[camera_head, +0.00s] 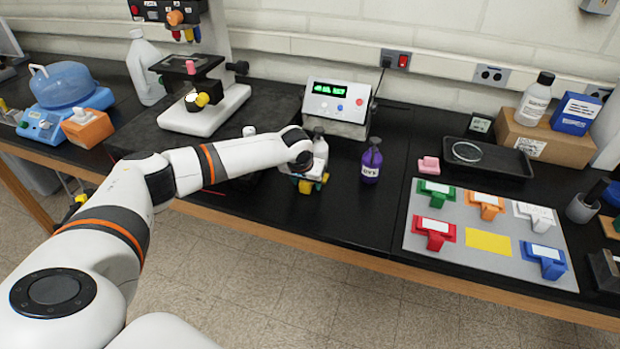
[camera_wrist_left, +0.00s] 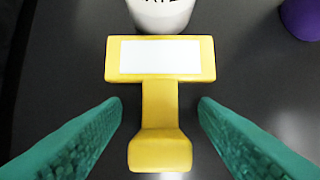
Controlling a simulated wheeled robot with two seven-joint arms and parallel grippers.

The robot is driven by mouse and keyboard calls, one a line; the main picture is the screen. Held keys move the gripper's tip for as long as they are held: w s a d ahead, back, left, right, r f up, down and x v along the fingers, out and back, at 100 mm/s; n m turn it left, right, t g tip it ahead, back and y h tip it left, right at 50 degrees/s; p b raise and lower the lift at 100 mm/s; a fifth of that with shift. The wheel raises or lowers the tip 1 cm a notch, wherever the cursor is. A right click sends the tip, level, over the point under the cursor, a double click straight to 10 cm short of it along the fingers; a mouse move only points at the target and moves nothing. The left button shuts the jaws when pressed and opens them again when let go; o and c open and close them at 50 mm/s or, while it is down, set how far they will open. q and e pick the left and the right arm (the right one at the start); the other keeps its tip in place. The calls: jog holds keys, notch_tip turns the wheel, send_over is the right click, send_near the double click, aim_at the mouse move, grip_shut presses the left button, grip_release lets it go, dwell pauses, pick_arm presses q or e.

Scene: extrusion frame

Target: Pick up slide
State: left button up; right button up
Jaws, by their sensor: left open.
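The yellow slide piece (camera_wrist_left: 160,150) is T-shaped with a white label on its wide end. It lies on the black bench in the left wrist view. My left gripper (camera_wrist_left: 160,112) is open, with one teal finger on each side of the yellow stem and a gap on both sides. In the head view my left gripper (camera_head: 310,178) is low over the bench, and part of the yellow piece (camera_head: 305,187) shows beneath it. The gripper hides the rest there. My right gripper is not in view.
A white bottle (camera_head: 319,150) stands right behind the yellow piece. A purple bottle (camera_head: 371,162) stands to the right. A grey board (camera_head: 420,228) holds several coloured T-shaped pieces and a bare yellow patch (camera_head: 488,241). A microscope (camera_head: 205,110) stands at the left.

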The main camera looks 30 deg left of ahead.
pick_arm(q)
jog(key=c, duration=1.1)
jog(key=shift+c, duration=0.2)
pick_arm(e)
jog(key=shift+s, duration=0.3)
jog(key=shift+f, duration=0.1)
